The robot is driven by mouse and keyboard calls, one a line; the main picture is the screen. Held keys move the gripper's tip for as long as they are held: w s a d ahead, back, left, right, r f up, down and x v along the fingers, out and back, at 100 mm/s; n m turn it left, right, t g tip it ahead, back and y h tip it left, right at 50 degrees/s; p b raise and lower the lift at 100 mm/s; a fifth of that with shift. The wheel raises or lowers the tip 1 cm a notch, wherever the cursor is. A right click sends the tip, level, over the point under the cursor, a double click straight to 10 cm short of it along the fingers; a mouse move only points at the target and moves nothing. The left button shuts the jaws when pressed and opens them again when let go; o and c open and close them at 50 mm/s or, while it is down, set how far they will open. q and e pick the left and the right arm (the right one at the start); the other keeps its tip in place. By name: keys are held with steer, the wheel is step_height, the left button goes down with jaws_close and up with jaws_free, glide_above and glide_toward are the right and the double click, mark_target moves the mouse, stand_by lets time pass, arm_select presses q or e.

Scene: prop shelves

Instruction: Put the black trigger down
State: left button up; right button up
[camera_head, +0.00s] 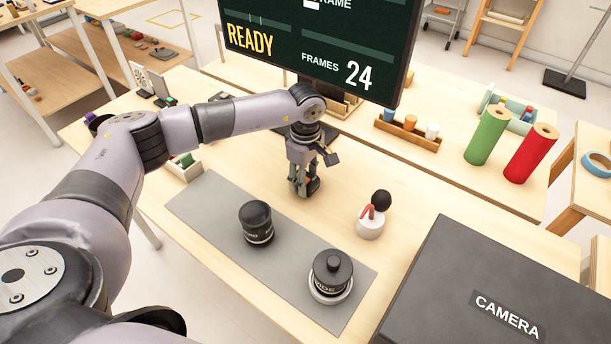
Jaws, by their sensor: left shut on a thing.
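My left gripper (304,188) points down over the wooden table, beyond the grey mat. It is shut on the black trigger (314,184), a small dark piece that shows between and beside the fingers. The fingers hide much of the trigger. The gripper and trigger are at or just above the table top; I cannot tell whether the trigger touches the wood. My right gripper is not in view.
The grey mat (205,200) holds two black lens-like cylinders (256,223) (331,275). A black CAMERA case (470,270) fills the lower right. A monitor (320,45) stands behind.

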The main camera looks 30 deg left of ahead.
arm_select(q)
steer(key=shift+f, duration=0.1)
steer(key=o, duration=1.3)
steer(key=shift+c, duration=0.2)
steer(key=shift+r, duration=0.6)
step_height(320, 180, up, 11)
steer(key=b, duration=0.2)
